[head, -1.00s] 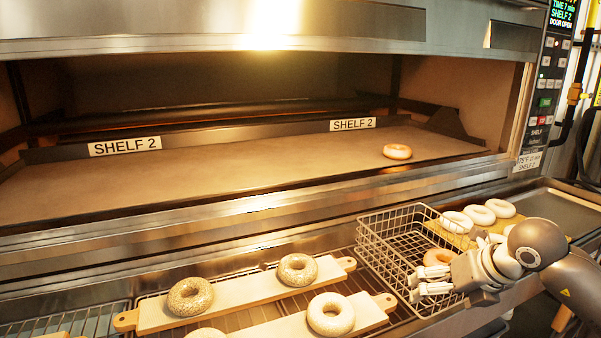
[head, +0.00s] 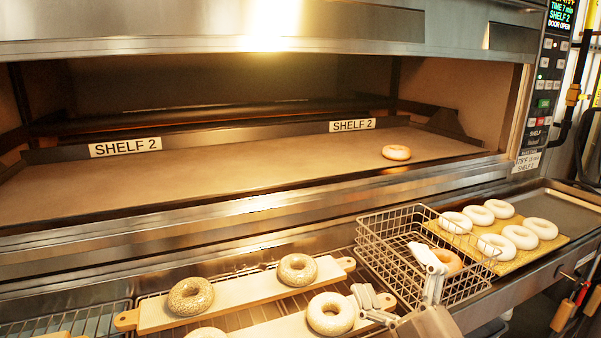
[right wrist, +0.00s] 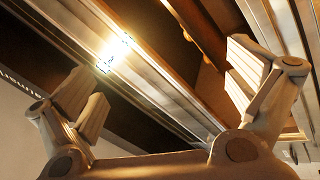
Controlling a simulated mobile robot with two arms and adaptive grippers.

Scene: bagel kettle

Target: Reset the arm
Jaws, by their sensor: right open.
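My right gripper (head: 400,285) is at the bottom of the head view, in front of the wire basket (head: 385,245). Its fingers are spread apart and hold nothing. In the right wrist view the two fingers of this gripper (right wrist: 165,95) stand wide apart, with the oven's metal edge and a bright light behind them. A browned bagel (head: 446,262) lies in the basket, partly hidden by the wire and a finger. My left gripper is in neither view.
The open oven shelf (head: 250,165) holds one bagel (head: 396,152) at its right. Boards with seeded bagels (head: 190,296) lie on the rack at the front. Several pale bagels (head: 520,237) lie on a board at the right. A control panel (head: 548,85) is at the upper right.

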